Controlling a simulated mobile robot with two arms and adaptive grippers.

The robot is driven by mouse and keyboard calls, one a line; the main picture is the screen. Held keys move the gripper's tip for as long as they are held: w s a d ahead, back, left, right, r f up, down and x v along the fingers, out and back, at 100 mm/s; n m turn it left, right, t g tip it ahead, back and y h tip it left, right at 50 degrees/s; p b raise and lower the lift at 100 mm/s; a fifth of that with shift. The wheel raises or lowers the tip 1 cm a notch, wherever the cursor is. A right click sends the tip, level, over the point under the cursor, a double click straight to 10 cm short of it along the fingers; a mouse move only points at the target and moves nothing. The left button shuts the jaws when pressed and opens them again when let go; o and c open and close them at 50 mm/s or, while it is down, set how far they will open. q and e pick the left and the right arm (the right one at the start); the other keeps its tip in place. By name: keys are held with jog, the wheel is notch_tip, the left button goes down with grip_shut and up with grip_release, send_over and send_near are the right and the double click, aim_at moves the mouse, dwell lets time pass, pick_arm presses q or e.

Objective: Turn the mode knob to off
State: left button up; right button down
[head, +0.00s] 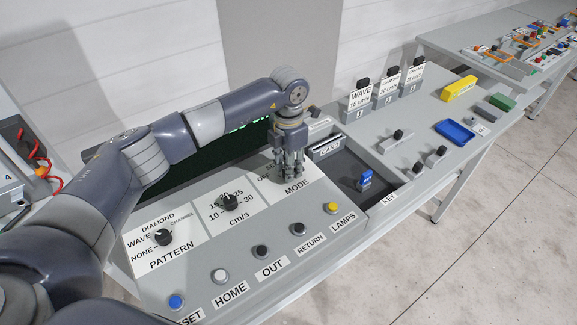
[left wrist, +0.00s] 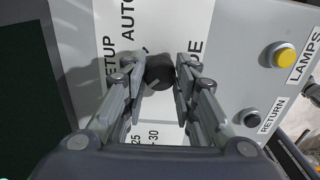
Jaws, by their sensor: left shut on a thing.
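The mode knob (left wrist: 160,72) is a round black knob on a white label plate (head: 303,188) marked MODE, at the right end of the console's dial row. My left gripper (head: 290,172) reaches down over it from above and hides it in the head view. In the left wrist view the two fingers (left wrist: 160,82) are shut on the knob, one on each side. AUTO and SETUP show on the plate beside the knob.
The speed knob (head: 229,203) and pattern knob (head: 163,237) are to the left. Buttons line the front, including a yellow lamps button (head: 331,208). A blue key tag (head: 365,179) stands in a dark recess to the right. A dark screen (head: 222,152) is behind my arm.

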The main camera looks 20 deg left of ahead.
pick_arm(q)
jog(key=o, duration=1)
jog(key=shift+o, duration=0.2)
notch_tip(320, 180, up, 12)
